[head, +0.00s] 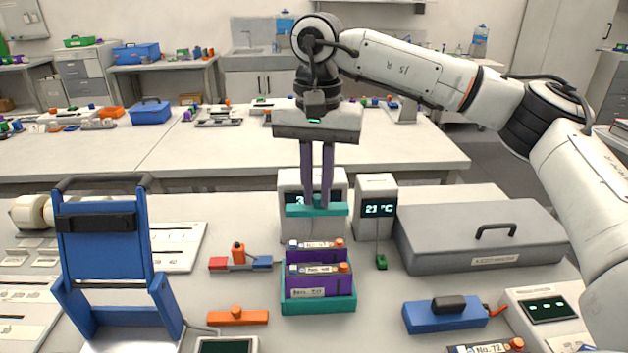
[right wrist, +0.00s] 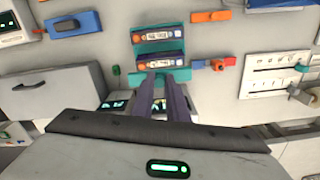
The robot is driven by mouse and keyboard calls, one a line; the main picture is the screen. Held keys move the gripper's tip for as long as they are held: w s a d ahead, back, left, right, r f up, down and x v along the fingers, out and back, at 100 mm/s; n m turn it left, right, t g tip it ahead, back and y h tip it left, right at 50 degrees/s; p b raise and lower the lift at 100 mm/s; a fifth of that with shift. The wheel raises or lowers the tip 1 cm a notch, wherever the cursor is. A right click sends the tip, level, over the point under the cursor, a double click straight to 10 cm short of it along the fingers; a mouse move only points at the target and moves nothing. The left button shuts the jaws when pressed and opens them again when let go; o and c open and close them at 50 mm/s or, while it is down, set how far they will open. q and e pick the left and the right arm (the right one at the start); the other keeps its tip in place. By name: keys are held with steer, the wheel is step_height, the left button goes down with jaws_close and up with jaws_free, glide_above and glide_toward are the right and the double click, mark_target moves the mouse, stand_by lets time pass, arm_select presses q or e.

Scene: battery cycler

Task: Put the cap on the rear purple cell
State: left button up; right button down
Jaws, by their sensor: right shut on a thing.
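My right gripper (head: 318,203) points down, its two dark purple fingers shut on a teal bar-shaped cap (head: 334,210). The cap is held level in the air, above and behind two purple cells in the head view. The rear purple cell (head: 316,254) stands upright in a teal tray (head: 320,305), partly hidden by the front purple cell (head: 318,282). In the right wrist view the fingertips (right wrist: 162,76) and the cap (right wrist: 184,75) show close to the rear cell (right wrist: 158,60); the cap and cell look apart. My left gripper is out of view.
Behind the cap stand a white display box (head: 290,187) and a 21 °C meter (head: 376,207). A grey case (head: 480,235) lies right, a blue block (head: 445,315) front right. A blue stand (head: 100,245) and an orange bar (head: 237,317) are left.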

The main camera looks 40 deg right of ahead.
mark_target(316, 208)
steer(key=shift+f, duration=0.55)
step_height(316, 208, down, 5)
steer(key=b, duration=0.3)
steer(key=shift+r, duration=0.1)
steer(key=shift+w+f+b, duration=0.1)
steer(key=shift+f+b, duration=0.1)
steer(key=shift+b, duration=0.15)
steer(key=shift+f, duration=0.15)
stand_by(1.0)
steer(key=shift+f, duration=0.4)
stand_by(0.5)
stand_by(0.3)
